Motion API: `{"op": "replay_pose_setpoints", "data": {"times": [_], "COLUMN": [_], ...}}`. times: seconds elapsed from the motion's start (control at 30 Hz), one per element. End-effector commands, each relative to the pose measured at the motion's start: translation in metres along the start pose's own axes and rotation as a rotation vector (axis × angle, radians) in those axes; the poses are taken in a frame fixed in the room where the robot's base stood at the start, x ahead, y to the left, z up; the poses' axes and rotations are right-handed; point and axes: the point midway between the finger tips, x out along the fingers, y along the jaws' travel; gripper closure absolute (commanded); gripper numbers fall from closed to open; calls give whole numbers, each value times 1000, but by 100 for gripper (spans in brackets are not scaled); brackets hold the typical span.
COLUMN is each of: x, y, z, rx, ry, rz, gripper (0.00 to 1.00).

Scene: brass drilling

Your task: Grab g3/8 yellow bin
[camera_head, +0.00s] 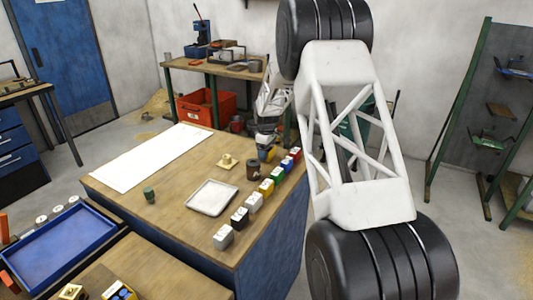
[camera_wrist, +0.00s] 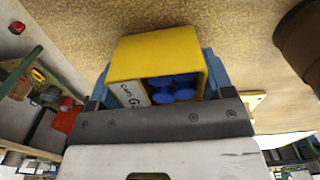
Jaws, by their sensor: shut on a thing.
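A yellow bin (camera_wrist: 150,55) sits between the two blue fingers of my gripper (camera_wrist: 157,78) in the wrist view. The gripper is shut on it. Round blue pieces (camera_wrist: 175,88) lie inside the bin. A white label on it shows a G, but the rest is hard to read. In the head view my gripper (camera_head: 266,143) is near the far right part of the wooden table, with the yellow bin (camera_head: 269,156) below it. I cannot tell whether the bin touches the table. Another yellow bin (camera_head: 266,187) stands in the row along the right edge.
The row on the table (camera_head: 150,215) also has grey, black, white, green (camera_head: 278,174), red and blue bins. A dark brown cup (camera_head: 252,169) stands close to my gripper. A brass part (camera_head: 228,161), a pale tray (camera_head: 212,198) and a white sheet (camera_head: 155,157) lie further left.

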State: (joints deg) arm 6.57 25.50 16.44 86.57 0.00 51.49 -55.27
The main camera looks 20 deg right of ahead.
Motion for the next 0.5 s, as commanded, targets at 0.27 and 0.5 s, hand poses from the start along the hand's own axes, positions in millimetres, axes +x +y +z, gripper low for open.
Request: {"op": "replay_pose_setpoints", "data": {"times": [0.27, 0.5], "x": [-29, -65], "y": [0, 0], "z": [0, 0], "rx": [0, 0], "ry": [1, 1], "rz": [2, 2], "gripper": [51, 51]}}
